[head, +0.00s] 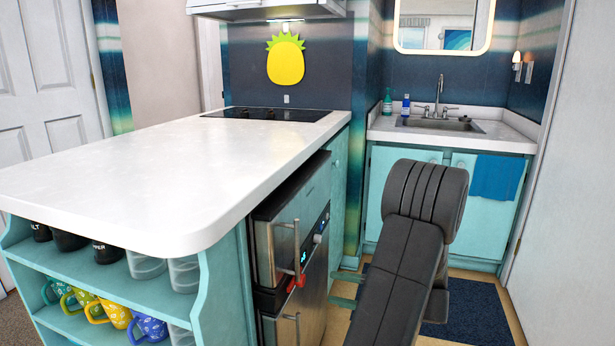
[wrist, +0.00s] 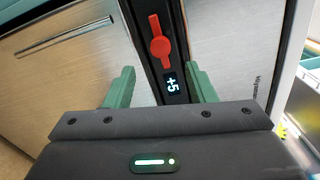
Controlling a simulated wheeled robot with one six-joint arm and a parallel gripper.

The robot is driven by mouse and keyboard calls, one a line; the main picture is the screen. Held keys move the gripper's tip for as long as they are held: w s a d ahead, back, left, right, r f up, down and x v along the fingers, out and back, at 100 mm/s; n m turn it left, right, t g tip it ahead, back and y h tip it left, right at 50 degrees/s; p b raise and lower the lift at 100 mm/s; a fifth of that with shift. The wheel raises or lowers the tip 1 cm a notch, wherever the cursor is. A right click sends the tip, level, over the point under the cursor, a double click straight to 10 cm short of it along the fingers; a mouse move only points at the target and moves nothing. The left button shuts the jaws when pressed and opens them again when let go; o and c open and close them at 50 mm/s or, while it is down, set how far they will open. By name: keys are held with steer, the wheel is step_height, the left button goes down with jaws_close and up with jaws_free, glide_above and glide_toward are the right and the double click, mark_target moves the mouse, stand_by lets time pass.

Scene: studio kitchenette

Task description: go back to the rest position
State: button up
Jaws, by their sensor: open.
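My gripper (wrist: 160,75) shows in the wrist view with two green fingers spread apart and nothing between them. Beyond them is a dark strip with a red handle (wrist: 160,46) and a lit display (wrist: 172,85) reading "+5". In the head view my gripper (head: 340,288) is low, just right of the steel fridge front (head: 315,262), partly hidden behind my dark arm. The red handle (head: 297,283) shows there to the left of the fingers, apart from them.
A white counter (head: 150,165) fills the left, above open shelves with several mugs (head: 110,313). Steel doors with bar handles (head: 297,250) face my arm. A sink cabinet (head: 410,160) with a blue towel (head: 496,177) stands behind. A dark blue mat (head: 470,312) lies on the floor.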

mark_target(304, 281)
steer(key=shift+m, duration=0.3)
steer(key=x, duration=0.4)
steer(key=b+x, duration=0.1)
steer(key=x, duration=0.4)
steer(key=shift+a+r, duration=0.15)
steer(key=shift+r, duration=0.05)
steer(key=m+p, duration=0.4)
steer(key=shift+m, duration=0.4)
steer(key=m+p, duration=0.2)
steer(key=m, duration=0.1)
steer(key=shift+f+p, duration=0.1)
steer(key=shift+p, duration=0.2)
steer(key=shift+f+m, duration=0.1)
steer(key=shift+m, duration=0.6)
